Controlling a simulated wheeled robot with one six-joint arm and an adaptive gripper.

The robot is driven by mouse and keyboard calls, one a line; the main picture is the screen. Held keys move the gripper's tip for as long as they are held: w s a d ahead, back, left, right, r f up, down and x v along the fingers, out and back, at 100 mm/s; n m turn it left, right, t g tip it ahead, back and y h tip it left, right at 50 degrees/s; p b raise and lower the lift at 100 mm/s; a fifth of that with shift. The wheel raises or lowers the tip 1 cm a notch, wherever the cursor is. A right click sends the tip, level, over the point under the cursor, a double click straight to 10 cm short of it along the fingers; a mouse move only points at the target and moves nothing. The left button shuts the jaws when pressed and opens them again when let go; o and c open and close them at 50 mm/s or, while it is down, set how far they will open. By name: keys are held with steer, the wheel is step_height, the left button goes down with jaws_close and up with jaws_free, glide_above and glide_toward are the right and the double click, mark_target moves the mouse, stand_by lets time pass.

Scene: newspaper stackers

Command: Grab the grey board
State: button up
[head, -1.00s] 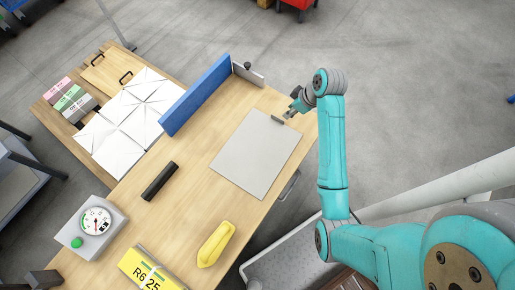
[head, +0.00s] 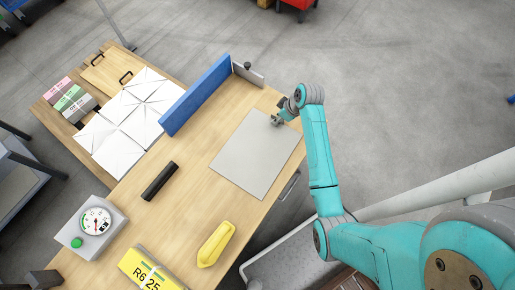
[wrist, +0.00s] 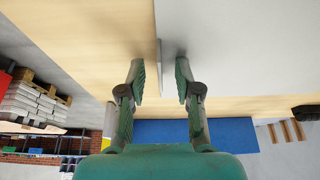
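The grey board (head: 255,158) lies flat on the wooden table. A dark clip or handle seen at its far edge earlier is now hidden behind my gripper (head: 278,119) in the head view. In the wrist view my gripper (wrist: 160,75) is open, its two fingers apart. A thin upright grey edge (wrist: 159,55) shows between the fingers, with a gap on each side. The grey board (wrist: 235,40) fills the upper right of the wrist view. I cannot tell whether any finger touches it.
A blue upright panel (head: 196,95) stands left of the board. A black bar (head: 160,181), a yellow object (head: 215,244) and a gauge box (head: 92,222) are on the table (head: 195,205). White sheets (head: 124,118) lie farther left.

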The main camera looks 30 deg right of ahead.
jaws_close()
